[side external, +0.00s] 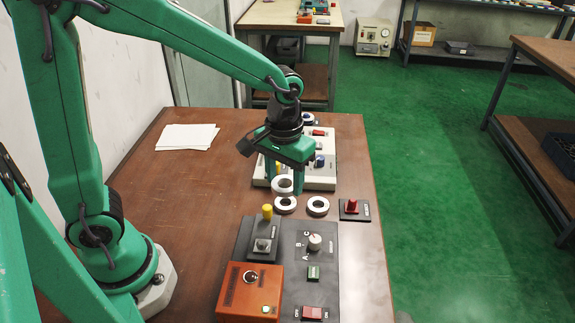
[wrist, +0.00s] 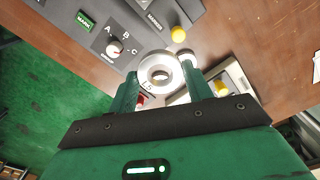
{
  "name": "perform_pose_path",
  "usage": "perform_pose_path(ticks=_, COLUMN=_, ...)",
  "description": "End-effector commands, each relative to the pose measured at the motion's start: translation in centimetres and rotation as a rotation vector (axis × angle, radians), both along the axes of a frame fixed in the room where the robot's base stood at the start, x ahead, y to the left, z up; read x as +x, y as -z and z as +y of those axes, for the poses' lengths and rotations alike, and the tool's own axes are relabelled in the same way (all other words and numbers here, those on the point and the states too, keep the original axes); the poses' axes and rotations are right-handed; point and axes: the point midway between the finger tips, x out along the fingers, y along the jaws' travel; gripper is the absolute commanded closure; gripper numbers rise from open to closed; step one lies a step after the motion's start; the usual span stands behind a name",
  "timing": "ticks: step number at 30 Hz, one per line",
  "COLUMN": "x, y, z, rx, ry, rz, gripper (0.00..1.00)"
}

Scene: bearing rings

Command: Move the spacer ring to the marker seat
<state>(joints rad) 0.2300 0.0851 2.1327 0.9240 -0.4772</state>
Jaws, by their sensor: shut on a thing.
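My gripper (side external: 282,172) points down, shut on a pale metal ring (side external: 284,186). The held ring also shows in the wrist view (wrist: 147,72) between the two fingers, with its hole facing the camera. In the side view, two similar rings, one on the left (side external: 286,205) and one on the right (side external: 318,206), lie just in front of the gripper.
A black plate with a red knob (side external: 351,206) lies right of the rings. A yellow knob (side external: 267,211) stands upright at the left front. A dark panel with a dial (side external: 314,242) and an orange box (side external: 250,292) are in front. A white panel (side external: 318,174) lies behind.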

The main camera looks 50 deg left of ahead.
Motion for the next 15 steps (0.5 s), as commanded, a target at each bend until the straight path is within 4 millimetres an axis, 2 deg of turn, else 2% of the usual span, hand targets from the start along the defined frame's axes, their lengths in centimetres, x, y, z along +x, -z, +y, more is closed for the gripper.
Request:
perform_pose_path(ticks=1, x=-1.4, y=0.2, z=-0.7, rx=0.000, ry=0.006, rz=-0.001, gripper=0.79)
perform_pose_path(ticks=6, x=-5.0, y=1.0, z=-2.0, rx=0.000, ry=0.004, rz=-0.002, gripper=0.79)
perform_pose_path(ticks=9, x=-6.6, y=1.4, z=-2.4, rx=0.000, ry=0.002, rz=0.000, gripper=0.79)
perform_pose_path(ticks=15, x=-8.2, y=1.9, z=-2.7, rx=-0.001, ry=-0.001, rz=-0.001, gripper=0.79)
